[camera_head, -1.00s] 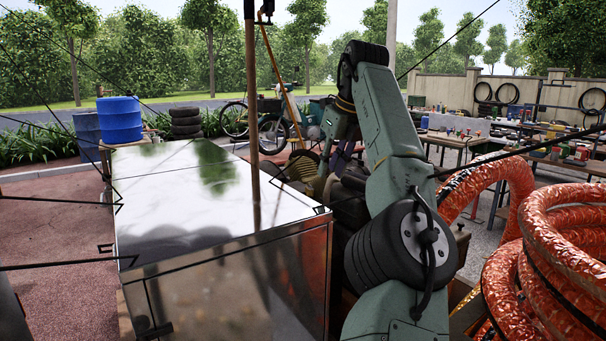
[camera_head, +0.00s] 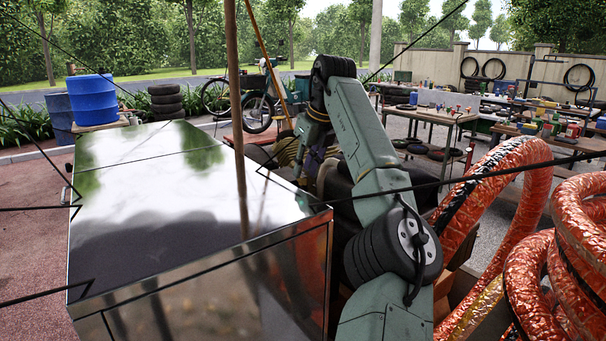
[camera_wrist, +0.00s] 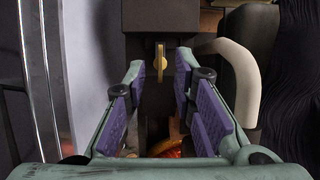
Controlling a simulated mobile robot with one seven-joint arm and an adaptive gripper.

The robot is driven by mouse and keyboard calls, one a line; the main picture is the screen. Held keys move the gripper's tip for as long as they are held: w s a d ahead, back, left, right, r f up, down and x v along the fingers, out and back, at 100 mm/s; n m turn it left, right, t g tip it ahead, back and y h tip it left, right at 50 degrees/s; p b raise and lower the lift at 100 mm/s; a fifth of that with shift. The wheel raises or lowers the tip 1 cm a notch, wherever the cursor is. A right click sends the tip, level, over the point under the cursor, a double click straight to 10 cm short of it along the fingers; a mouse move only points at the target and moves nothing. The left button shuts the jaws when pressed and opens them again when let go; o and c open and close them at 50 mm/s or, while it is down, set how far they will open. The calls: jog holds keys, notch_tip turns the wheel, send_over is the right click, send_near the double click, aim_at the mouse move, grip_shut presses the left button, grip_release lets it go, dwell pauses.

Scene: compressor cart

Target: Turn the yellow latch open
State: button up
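The yellow latch (camera_wrist: 160,62) shows in the wrist view as a small upright yellow piece with a round middle, on the front of a dark box (camera_wrist: 165,22). My gripper (camera_wrist: 159,80) is open, its purple-padded fingers spread to the left and right. The latch appears between the fingertips, and I see no contact with them. The remaining distance in depth is hard to tell. In the head view the latch is not visible, and the end of my arm is largely hidden among dark parts beside the shiny metal cabinet.
The shiny metal cabinet (camera_head: 190,215) stands left of my arm in the head view. Orange hoses (camera_head: 565,245) coil at the right. A pale curved handle (camera_wrist: 243,75) lies close to the right finger in the wrist view. A brown pole (camera_head: 237,110) rises before the cabinet.

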jog(key=shift+x, duration=1.2)
jog(key=shift+c, duration=0.5)
grip_shut()
